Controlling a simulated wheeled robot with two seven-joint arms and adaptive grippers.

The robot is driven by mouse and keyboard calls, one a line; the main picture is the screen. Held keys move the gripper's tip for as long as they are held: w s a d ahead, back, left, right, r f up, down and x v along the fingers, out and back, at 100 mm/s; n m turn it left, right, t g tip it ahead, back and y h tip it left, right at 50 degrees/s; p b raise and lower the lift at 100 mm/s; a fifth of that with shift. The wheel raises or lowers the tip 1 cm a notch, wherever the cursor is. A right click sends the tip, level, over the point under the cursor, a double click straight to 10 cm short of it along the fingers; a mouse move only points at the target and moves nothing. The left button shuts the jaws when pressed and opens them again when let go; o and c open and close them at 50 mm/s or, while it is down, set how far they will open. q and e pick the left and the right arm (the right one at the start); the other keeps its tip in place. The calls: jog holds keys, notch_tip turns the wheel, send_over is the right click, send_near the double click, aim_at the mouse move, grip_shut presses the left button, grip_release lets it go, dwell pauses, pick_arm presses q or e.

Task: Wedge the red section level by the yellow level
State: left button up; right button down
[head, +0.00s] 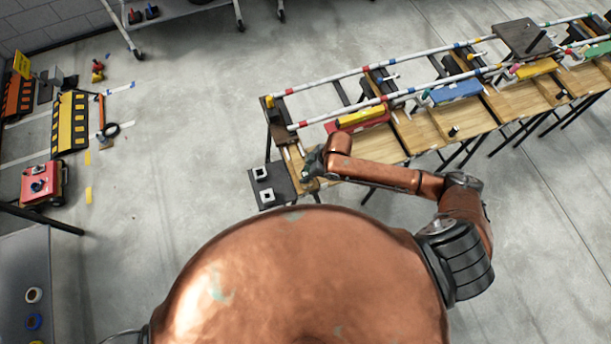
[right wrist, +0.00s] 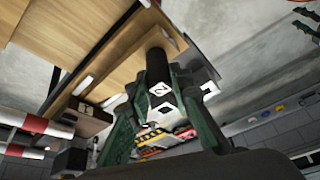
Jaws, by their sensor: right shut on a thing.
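The leftmost track section has a red block (head: 372,124) on its wooden table, and the yellow level (head: 361,115) lies along the block's top. Its bubble is too small to read. My right gripper (head: 311,168) is over the near left edge of this section, to the lower left of the yellow level. I cannot tell whether the block touches the table. My left gripper is not in view.
A dark tray (head: 279,182) with two white square pieces (head: 260,173) stands left of the gripper. Red-and-white rails (head: 345,114) run above the tables. Blue (head: 455,92) and yellow-orange (head: 536,68) sections follow to the right.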

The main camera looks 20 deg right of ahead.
aim_at(297, 159)
jog(key=shift+w+f+b, duration=0.15)
jog(key=shift+w+b, duration=1.6)
jog(key=shift+w, duration=0.55)
jog(key=shift+w+a, duration=0.1)
jog(key=shift+w, duration=1.35)
jog(key=shift+w+a+b, duration=0.1)
jog(key=shift+w+b, duration=0.25)
jog(key=shift+w, duration=1.05)
jog(key=shift+w+b, duration=0.85)
jog(key=shift+w, duration=1.75)
jog(key=shift+w+a, duration=0.1)
jog(key=shift+w, duration=0.1)
jog(key=shift+w+r, duration=0.1)
jog(key=shift+r, duration=0.1)
jog(key=c, duration=1.9)
grip_release()
jog(key=shift+o, duration=1.2)
jog(key=shift+f, duration=0.15)
